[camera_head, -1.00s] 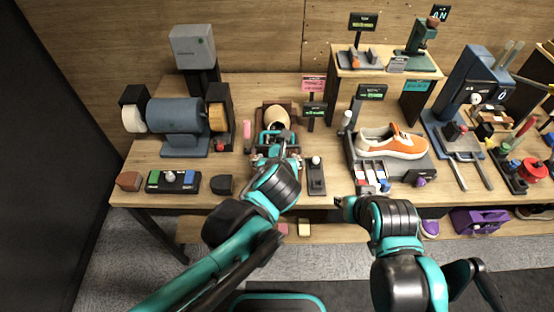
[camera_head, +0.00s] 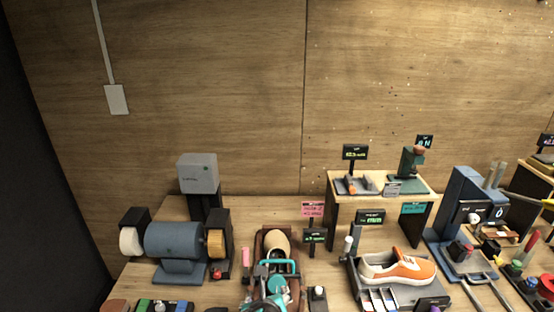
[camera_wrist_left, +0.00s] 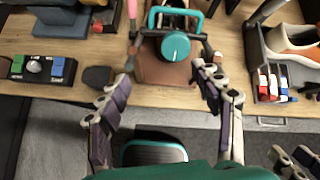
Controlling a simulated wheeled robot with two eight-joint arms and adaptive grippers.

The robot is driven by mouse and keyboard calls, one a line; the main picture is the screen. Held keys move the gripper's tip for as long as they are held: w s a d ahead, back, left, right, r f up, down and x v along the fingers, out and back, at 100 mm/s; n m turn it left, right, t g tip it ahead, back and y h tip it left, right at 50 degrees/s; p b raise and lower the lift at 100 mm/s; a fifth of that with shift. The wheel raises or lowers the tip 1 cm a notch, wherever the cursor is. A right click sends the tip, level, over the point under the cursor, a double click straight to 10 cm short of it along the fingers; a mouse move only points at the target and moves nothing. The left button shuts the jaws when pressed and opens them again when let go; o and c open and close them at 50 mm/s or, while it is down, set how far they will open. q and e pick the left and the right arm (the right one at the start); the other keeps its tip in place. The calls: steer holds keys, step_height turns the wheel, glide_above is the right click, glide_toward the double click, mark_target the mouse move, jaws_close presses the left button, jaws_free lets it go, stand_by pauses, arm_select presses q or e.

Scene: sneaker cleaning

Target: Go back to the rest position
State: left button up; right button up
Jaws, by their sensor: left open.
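My left gripper (camera_wrist_left: 164,72) is open and empty in the left wrist view. Its two jointed fingers are spread in front of a brown bench fixture with a teal handle and a round teal knob (camera_wrist_left: 175,46). The fixture (camera_head: 273,243) also shows at the bottom middle of the head view, holding a tan oval piece. I cannot tell whether the fingers touch it. Part of what looks like my right gripper (camera_wrist_left: 296,162) shows at the lower right of the left wrist view; its opening is unclear. The head view shows no right arm.
An orange and white sneaker (camera_head: 397,268) sits on a grey stand at the right. A blue grinder (camera_head: 174,240) stands at the left. A small raised shelf (camera_head: 333,213) stands behind the sneaker. The bench front edge (camera_wrist_left: 75,95) borders open floor.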

arm_select(q)
steer(key=s+a+f+n, duration=0.1)
steer(key=s+a+n, duration=0.2)
steer(key=n, duration=0.7)
steer(key=s+a+f+n+g, duration=0.1)
steer(key=s+a+n, duration=0.2)
steer(key=a+n, duration=0.4)
steer(key=s+a+f+n+g, duration=0.1)
steer(key=a+n, duration=0.4)
steer(key=n, duration=1)
steer(key=shift+s+a+f, duration=0.15)
steer(key=shift+s+f, duration=0.2)
steer(key=shift+s, duration=0.55)
